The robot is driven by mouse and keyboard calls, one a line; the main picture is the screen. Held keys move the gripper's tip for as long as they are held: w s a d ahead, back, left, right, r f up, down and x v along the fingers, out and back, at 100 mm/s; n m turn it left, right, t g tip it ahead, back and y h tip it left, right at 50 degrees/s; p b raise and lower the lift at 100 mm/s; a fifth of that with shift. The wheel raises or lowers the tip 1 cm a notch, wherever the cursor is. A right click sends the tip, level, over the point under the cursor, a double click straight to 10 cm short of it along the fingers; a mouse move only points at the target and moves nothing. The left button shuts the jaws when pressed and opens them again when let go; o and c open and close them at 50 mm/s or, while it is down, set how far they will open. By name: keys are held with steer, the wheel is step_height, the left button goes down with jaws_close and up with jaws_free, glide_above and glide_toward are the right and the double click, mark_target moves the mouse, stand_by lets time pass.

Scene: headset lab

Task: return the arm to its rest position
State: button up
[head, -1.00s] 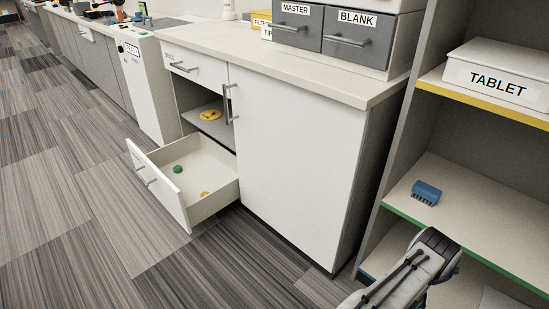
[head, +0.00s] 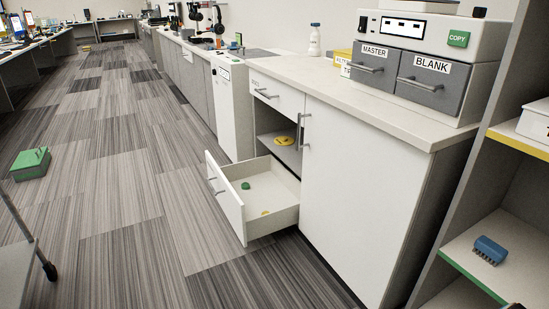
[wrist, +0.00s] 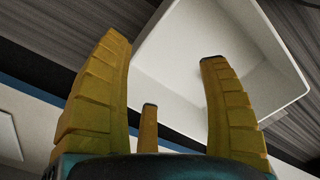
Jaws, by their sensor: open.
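My gripper (wrist: 165,52) shows in the wrist view, with its yellow ribbed fingers spread apart and nothing between them. Beyond the fingers is a white open-topped container (wrist: 285,50), apart from them as far as I can see. In the head view the gripper is out of sight.
An open lower drawer (head: 228,205) juts from the white cabinet (head: 365,190), with a small green item (head: 245,186) inside. A shelf unit (head: 520,225) with a blue item (head: 490,250) stands right. A green box (head: 31,164) lies on the floor at left. Floor between is clear.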

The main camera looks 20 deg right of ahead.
steer(key=w+d+r+n+p, duration=0.1)
steer(key=w+r+p, duration=0.2)
steer(key=w+r, duration=0.35)
steer(key=w+d+r+p, duration=0.1)
steer(key=w+r+p, duration=0.15)
steer(key=r, duration=0.75)
steer(key=w+d+r+n+p, duration=0.1)
steer(key=w+r+p, duration=0.2)
steer(key=w+r, duration=0.4)
steer(key=w+a+r+p, duration=0.3)
steer(key=w+a+r, duration=0.1)
steer(key=r, duration=0.5)
steer(key=w+a+r+n+t+h+p, duration=0.1)
steer(key=w+a+r+p, duration=0.25)
steer(key=r, duration=0.55)
steer(key=w+a+r+p, duration=0.25)
steer(key=w+r, duration=0.25)
steer(key=r, duration=0.4)
steer(key=w+a+r+n+t+p, duration=0.15)
steer(key=a+r+p, duration=0.75)
steer(key=a+r, duration=1.25)
steer(key=s+a+r+n+p, duration=0.1)
steer(key=s+a+r+p, duration=0.3)
steer(key=s+a+r, duration=0.1)
steer(key=s+a+r+n+y+p, duration=0.1)
steer(key=s+a+r+p, duration=0.4)
steer(key=r, duration=0.5)
steer(key=shift+s+a+r+n+t, duration=0.25)
steer(key=shift+a+n+t, duration=0.2)
steer(key=shift+a, duration=0.6)
